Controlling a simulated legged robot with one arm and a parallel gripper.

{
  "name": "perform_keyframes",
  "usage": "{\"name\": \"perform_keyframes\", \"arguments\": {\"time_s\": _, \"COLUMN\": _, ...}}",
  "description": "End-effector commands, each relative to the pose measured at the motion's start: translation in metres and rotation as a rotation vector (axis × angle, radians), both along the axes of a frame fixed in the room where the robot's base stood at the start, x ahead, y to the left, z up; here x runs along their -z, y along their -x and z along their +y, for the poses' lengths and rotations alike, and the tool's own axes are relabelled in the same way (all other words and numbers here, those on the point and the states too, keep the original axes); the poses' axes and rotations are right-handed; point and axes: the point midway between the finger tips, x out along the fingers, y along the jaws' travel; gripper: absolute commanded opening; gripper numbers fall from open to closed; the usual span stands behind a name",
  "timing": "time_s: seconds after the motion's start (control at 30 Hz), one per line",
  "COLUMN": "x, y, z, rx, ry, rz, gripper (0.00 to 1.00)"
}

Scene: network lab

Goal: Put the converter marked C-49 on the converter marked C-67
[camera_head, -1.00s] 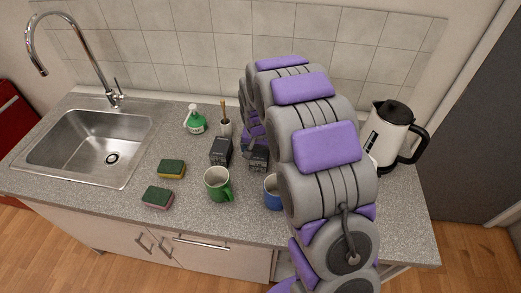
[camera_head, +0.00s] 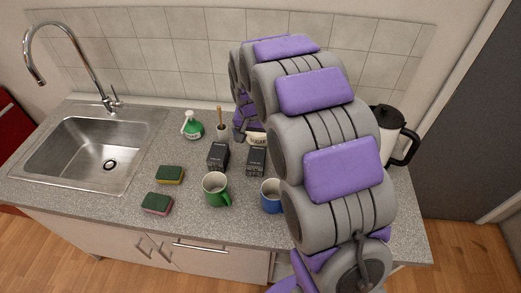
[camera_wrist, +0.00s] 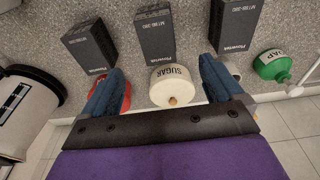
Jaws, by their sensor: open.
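Three dark box-shaped converters stand apart on the counter. Two show in the head view, a left one (camera_head: 218,155) and a right one (camera_head: 256,161). The wrist view, turned about, shows a left (camera_wrist: 90,46), a middle (camera_wrist: 155,34) and a right one (camera_wrist: 234,24). Their C-marks cannot be read, so I cannot tell which is C-49 or C-67. My gripper (camera_wrist: 160,86) is open. Its fingers spread on either side of a white sugar pot (camera_wrist: 172,88), and no converter is between them. In the head view my arm covers most of the gripper.
A green mug (camera_head: 215,188) and a blue mug (camera_head: 271,195) stand in front of the converters. A soap bottle (camera_head: 192,125), two sponges (camera_head: 170,174) and the sink (camera_head: 85,150) are to the left. A kettle (camera_head: 390,130) is at right. Tiled wall behind.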

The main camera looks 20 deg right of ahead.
Motion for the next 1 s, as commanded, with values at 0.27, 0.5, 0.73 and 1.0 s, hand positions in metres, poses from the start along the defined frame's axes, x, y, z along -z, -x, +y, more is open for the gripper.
{"name": "perform_keyframes", "arguments": {"time_s": 0.27, "x": -0.012, "y": 0.012, "z": -0.001, "rx": -0.010, "ry": 0.000, "rz": 0.007, "gripper": 0.94}}
{"name": "perform_keyframes", "arguments": {"time_s": 0.5, "x": -0.042, "y": 0.081, "z": -0.006, "rx": -0.072, "ry": 0.000, "rz": 0.060, "gripper": 0.94}}
{"name": "perform_keyframes", "arguments": {"time_s": 0.73, "x": -0.063, "y": 0.163, "z": -0.009, "rx": -0.150, "ry": -0.007, "rz": 0.131, "gripper": 0.94}}
{"name": "perform_keyframes", "arguments": {"time_s": 1.0, "x": -0.074, "y": 0.261, "z": -0.010, "rx": -0.248, "ry": -0.027, "rz": 0.208, "gripper": 0.94}}
